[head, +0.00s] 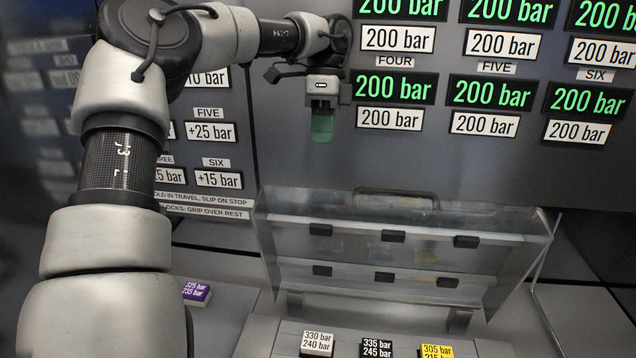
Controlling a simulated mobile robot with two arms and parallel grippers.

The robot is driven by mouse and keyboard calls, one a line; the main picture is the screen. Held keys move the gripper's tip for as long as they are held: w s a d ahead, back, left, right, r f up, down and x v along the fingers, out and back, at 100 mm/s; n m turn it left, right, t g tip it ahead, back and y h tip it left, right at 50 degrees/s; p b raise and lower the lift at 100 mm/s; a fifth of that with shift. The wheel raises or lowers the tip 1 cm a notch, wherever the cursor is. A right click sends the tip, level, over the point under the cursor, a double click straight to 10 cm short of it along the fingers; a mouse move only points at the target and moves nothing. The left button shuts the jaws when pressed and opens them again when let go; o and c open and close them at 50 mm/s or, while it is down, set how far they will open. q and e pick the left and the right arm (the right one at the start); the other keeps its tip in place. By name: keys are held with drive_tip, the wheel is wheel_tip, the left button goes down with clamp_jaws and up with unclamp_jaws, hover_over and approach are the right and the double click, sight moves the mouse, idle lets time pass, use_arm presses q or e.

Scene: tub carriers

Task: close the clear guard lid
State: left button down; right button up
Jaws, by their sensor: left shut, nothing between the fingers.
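The clear guard lid (400,215) stands raised and tilted at the back of the grey console (270,335), so it is open. A dark handle runs along its top edge, and small dark pieces show on or through the panel; I cannot tell which. My left gripper (322,128) hangs above and to the left of the lid, apart from it, with its greenish fingers pointing down. It is shut and empty. My right gripper is not in view.
White (317,343), black (377,347) and yellow (436,350) labelled blocks sit in front of the lid. A purple block (196,293) lies to the left. A thin rod (540,300) stands at the lid's right. A wall panel (450,160) with green pressure displays rises behind.

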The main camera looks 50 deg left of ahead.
use_arm(q)
drive_tip(key=s+d+f+p, duration=0.3)
drive_tip(key=s+f, duration=0.1)
drive_tip(key=f, duration=0.4)
drive_tip(key=shift+s+d+f, duration=0.15)
drive_tip(key=shift+s+d, duration=0.1)
drive_tip(key=shift+s, duration=0.1)
